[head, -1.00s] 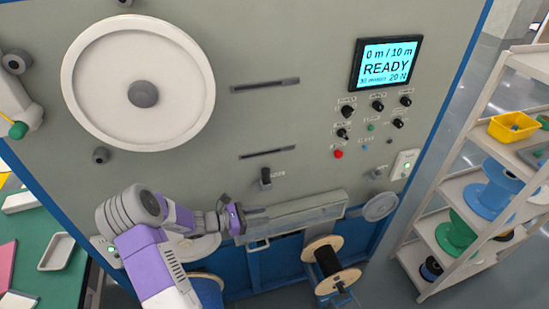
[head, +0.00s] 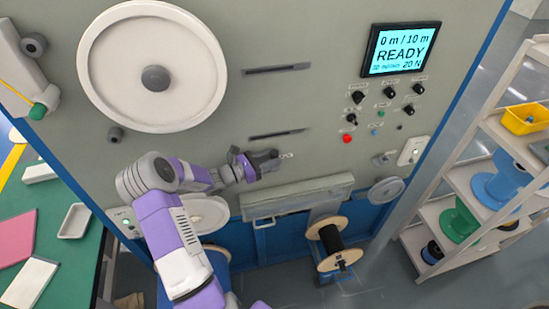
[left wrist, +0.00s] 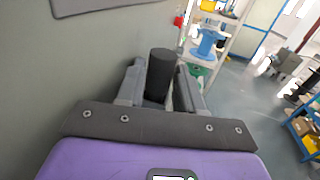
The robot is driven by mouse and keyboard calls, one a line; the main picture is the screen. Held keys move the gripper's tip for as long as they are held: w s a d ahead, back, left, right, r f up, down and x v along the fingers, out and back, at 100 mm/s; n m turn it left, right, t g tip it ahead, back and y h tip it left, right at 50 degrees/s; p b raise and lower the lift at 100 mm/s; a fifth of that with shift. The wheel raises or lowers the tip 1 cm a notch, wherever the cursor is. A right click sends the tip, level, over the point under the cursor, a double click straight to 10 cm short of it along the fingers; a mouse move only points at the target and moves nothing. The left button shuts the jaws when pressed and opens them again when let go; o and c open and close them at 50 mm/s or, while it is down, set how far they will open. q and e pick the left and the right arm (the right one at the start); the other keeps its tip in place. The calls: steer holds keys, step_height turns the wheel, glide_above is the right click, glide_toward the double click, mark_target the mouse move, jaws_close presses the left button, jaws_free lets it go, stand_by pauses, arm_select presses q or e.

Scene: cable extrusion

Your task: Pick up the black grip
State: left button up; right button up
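The black grip (left wrist: 161,72) is a short dark cylinder on the machine's grey front panel. In the left wrist view it stands between the two fingers of my left gripper (left wrist: 160,90). The fingers look parted around it, with a narrow light gap on the right side. In the head view my left gripper (head: 263,163) is at the panel, below the lower slot, and largely hides the grip. My right gripper is not in view.
The grey panel (head: 300,110) carries a large white wheel (head: 115,65), a READY screen (head: 400,50) and several knobs. A spool (head: 331,240) with black winding sits low in front. Shelves (head: 465,190) with spools stand right; a green table (head: 75,270) is left.

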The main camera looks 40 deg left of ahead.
arm_select(q)
jaws_close()
steer(key=shift+r, duration=0.1)
steer(key=shift+r, duration=0.6)
step_height(320, 180, up, 2)
steer(key=shift+r, duration=0.1)
steer(key=b+v, duration=0.2)
steer(key=v, duration=1.6)
steer(key=shift+s, duration=0.1)
